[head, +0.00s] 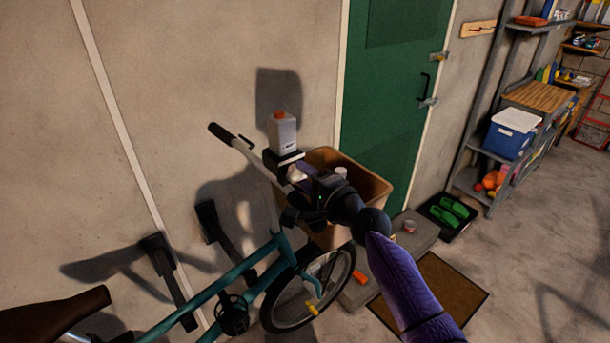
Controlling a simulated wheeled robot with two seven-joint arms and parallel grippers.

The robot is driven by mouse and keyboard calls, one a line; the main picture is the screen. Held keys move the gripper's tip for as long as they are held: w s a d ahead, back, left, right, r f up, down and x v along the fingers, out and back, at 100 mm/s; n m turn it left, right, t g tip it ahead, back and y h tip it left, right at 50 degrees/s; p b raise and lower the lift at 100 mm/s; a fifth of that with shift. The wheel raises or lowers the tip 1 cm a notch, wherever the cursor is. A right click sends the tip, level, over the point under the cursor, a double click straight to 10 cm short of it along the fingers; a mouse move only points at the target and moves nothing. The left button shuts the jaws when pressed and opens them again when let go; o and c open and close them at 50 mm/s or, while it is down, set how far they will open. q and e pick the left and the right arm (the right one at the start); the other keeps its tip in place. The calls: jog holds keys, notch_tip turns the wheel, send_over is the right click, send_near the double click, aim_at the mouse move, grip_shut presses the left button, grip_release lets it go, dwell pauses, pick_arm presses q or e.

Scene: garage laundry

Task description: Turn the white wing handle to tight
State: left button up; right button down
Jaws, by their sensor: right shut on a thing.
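A small white part (295,173), which looks like the white wing handle, shows among dark parts near the teal bicycle's (222,284) handlebar. My right gripper (297,178) reaches in from the lower right and is shut at this white part. The gripper's black body and wrist hide most of the handle, so its angle cannot be made out. My left gripper is not in view.
A white bottle with an orange cap (282,132) stands just above the gripper. A tan basket (368,188) is close behind the wrist. Black wall hooks (168,272) stick out at left. The green door (392,110) and doormat (440,290) are at right.

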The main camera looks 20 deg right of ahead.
jog(key=shift+f, duration=0.1)
jog(key=c, duration=0.6)
grip_release()
jog(key=shift+c, duration=0.2)
jog(key=v, duration=1)
